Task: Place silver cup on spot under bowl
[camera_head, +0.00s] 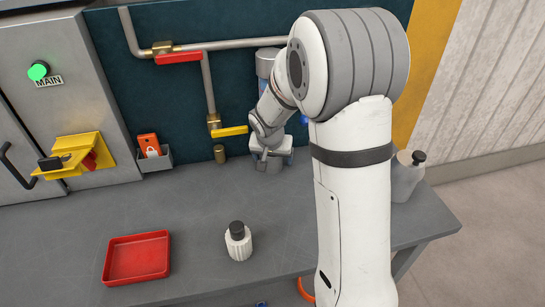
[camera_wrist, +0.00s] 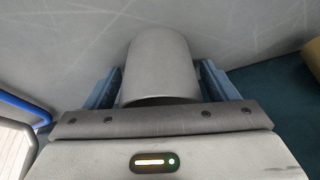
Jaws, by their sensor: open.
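The silver cup (camera_wrist: 160,62) is a plain grey cylinder in the middle of the wrist view. My gripper (camera_wrist: 159,85) is open, with one blue finger on each side of the cup. Whether the fingers touch it I cannot tell. In the head view my gripper (camera_head: 270,156) points down near the back of the grey bench, in front of the dark teal panel. The cup is mostly hidden there by the gripper. I cannot make out a bowl or the spot under it in either view.
The grey bench (camera_head: 195,222) carries a red tray (camera_head: 137,257) and a white bottle with a dark cap (camera_head: 238,241). A grey bottle (camera_head: 405,177) stands right of my arm. Pipes with a yellow valve handle (camera_head: 230,131) are near the gripper. An orange item (camera_head: 305,288) is partly hidden.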

